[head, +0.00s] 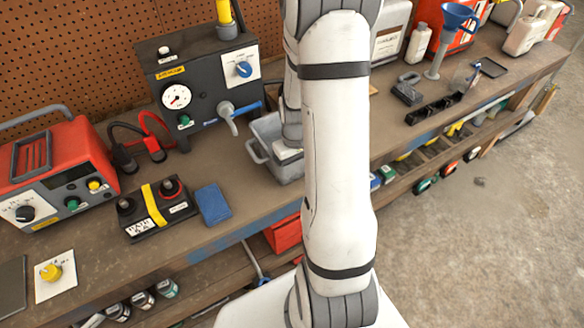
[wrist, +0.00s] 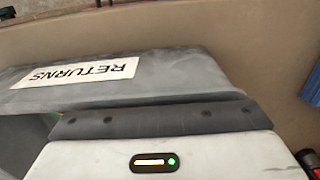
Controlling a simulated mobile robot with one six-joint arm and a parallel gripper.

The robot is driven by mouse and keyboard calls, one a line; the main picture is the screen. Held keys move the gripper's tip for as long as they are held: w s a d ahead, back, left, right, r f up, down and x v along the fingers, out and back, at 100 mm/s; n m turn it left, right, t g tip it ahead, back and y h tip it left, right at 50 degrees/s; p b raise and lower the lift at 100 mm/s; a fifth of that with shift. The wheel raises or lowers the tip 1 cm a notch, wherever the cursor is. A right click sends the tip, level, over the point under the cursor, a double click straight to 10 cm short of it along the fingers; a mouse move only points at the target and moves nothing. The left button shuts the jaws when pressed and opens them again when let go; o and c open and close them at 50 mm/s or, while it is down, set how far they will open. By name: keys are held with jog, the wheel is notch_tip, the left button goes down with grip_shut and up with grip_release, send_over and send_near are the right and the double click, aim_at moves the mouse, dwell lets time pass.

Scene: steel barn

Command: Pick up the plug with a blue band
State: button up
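I cannot make out a plug with a blue band in either view. My gripper's white body with a green light (wrist: 153,162) fills the bottom of the wrist view, with a dark grey bar along its edge. Its fingertips are hidden, so I cannot tell whether it is open or holds anything. In the head view my arm hides most of the gripper, which is down at a grey bin (head: 262,160). In the wrist view the bin's wall (wrist: 205,85) with a RETURNS label lies close beyond the gripper. The bin's inside is mostly hidden.
Left of the bin are a dark gauge box (head: 205,85), a blue pad (head: 213,204), a battery (head: 157,208) and a red charger (head: 55,170). Right are a black rack (head: 434,109) and a blue funnel (head: 455,17). Bare bench (head: 205,165) shows left of the bin.

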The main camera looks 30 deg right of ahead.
jog(key=c, duration=1.1)
jog(key=shift+w+d+r, duration=0.1)
